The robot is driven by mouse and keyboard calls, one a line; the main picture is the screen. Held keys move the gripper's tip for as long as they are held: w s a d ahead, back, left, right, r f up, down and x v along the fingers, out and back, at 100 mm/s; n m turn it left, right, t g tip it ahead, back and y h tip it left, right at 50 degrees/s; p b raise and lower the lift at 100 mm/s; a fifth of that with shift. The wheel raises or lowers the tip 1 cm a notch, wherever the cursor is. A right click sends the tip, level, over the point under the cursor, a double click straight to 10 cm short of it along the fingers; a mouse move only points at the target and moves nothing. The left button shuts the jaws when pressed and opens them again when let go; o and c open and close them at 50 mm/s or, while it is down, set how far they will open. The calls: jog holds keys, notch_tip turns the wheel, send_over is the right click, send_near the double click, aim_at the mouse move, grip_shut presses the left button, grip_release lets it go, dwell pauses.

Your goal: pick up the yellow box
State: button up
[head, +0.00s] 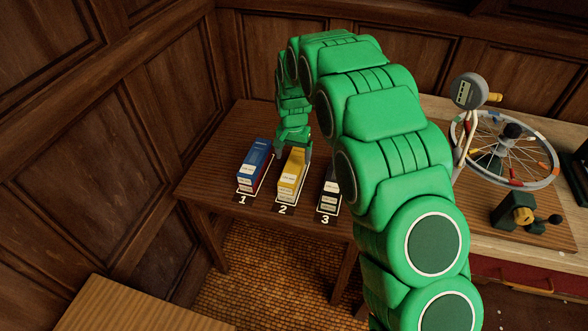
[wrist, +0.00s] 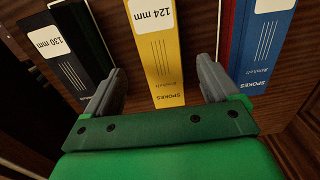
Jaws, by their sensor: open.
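The yellow box (head: 292,172) stands on the wooden table at the mat marked 2, between a blue box and a dark box. In the wrist view the yellow box (wrist: 160,60) shows a white label reading 124 mm and the word SPOKES. My gripper (wrist: 160,88) is open, with one grey finger on each side of the yellow box's near end. Whether the fingers touch it cannot be told. In the head view my gripper (head: 293,140) is just behind and above the yellow box, and its fingers are largely hidden.
A blue box (head: 255,158) stands left at mark 1, and a dark box (head: 330,188) stands right at mark 3, partly hidden by my arm. A spoked wheel (head: 534,177) and a dial gauge (head: 469,91) are on the right-hand bench. The table's left part (head: 215,165) is clear.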

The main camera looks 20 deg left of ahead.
aim_at(294, 165)
jog(key=shift+w+f, duration=0.2)
jog(key=shift+f, duration=1.45)
jog(key=shift+w+f, duration=0.2)
jog(key=shift+f, duration=1.45)
jog(key=c, duration=1.2)
jog(key=shift+r, duration=0.1)
